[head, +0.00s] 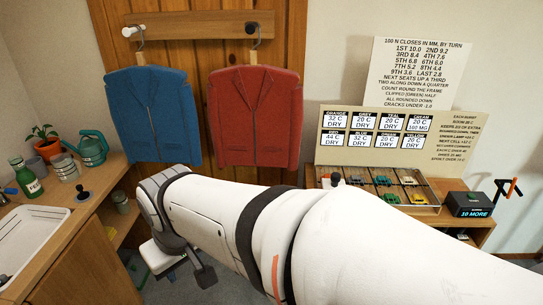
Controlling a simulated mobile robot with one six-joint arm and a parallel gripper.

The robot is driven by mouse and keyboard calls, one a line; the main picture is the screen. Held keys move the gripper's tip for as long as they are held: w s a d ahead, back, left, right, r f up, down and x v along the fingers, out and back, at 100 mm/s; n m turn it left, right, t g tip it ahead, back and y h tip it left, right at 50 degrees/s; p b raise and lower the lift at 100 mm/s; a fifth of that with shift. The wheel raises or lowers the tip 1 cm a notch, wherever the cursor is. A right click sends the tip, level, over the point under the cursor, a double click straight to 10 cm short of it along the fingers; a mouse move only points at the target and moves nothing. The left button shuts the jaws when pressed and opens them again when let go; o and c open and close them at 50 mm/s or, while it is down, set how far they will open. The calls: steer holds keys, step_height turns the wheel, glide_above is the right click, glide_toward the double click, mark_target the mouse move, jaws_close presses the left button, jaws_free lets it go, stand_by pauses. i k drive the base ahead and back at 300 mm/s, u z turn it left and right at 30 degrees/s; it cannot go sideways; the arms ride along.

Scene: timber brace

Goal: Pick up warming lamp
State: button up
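I cannot pick out a warming lamp for certain in the head view. My white arm crosses the picture from the lower right and bends down at the left. My gripper (184,268) hangs at the arm's far end, low over the floor and right of the wooden counter. It is partly hidden by my arm, and whether its fingers are open or hold anything is unclear.
A counter (92,178) at the left holds a sink (28,240), a green bottle (27,180), a teal watering can (92,150) and a potted plant (45,143). Blue (152,115) and red (254,117) jackets hang on the back wall. Printed boards (418,72) stand behind the tray.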

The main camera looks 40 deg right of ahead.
mark_target(335, 181)
steer(key=z, duration=1.65)
steer(key=i, duration=1)
